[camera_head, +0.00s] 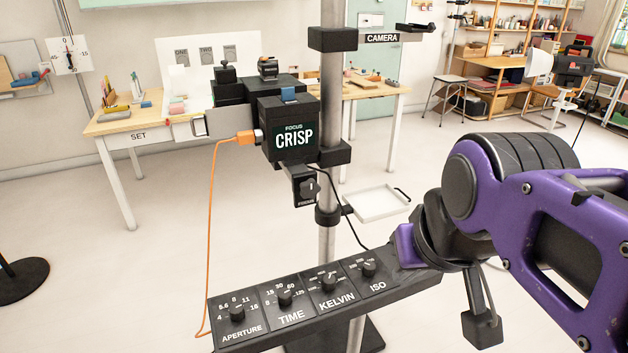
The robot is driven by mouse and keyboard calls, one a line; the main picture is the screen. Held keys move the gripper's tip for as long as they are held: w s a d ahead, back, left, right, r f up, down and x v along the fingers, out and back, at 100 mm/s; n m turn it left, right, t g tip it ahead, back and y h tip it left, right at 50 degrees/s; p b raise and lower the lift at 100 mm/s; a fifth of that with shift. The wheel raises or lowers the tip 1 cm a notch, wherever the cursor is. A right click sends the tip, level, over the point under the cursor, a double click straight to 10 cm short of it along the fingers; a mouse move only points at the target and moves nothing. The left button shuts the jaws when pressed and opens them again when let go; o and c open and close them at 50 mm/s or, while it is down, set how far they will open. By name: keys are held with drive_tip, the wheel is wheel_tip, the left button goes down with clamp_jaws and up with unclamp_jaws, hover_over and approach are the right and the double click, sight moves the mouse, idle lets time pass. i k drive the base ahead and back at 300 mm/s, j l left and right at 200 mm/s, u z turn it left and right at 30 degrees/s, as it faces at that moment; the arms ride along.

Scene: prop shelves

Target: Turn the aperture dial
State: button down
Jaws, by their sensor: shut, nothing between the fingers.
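The aperture dial (237,313) is a black knob at the left end of the dark control panel (333,320). Numbers from 4 to 16 ring it and APERTURE is printed below. Its white pointer is too small to read surely. The time dial (284,298), Kelvin dial (329,283) and ISO dial (369,269) follow to its right. My purple and black arm comes in from the right, over the panel's right end. My gripper (481,325) hangs dark and narrow below the wrist, shut and empty, right of the panel and well away from the aperture dial. Its fingers show poorly.
A camera (288,125) reading FOCUS CRISP is on a grey post (328,220) behind the panel. An orange cable (210,235) hangs from it at the left. A white tray (376,204) juts right from the post. Tables and shelves stand farther back; the left floor is mostly clear.

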sight(237, 311)
drive_tip(key=u, duration=1.15)
drive_tip(key=j+z, duration=0.55)
drive_tip(key=i+j, duration=0.15)
drive_tip(key=j, duration=0.15)
drive_tip(key=i+j+z, duration=0.1)
drive_tip(key=j, duration=0.15)
drive_tip(key=i+j, duration=0.15)
drive_tip(key=j, duration=0.2)
drive_tip(key=i+j, duration=0.15)
drive_tip(key=j, duration=0.15)
drive_tip(key=k+l, duration=0.15)
drive_tip(key=l, duration=0.2)
drive_tip(key=k+l, duration=0.15)
drive_tip(key=l, duration=0.2)
drive_tip(key=k+l+u, duration=0.1)
drive_tip(key=l, duration=0.25)
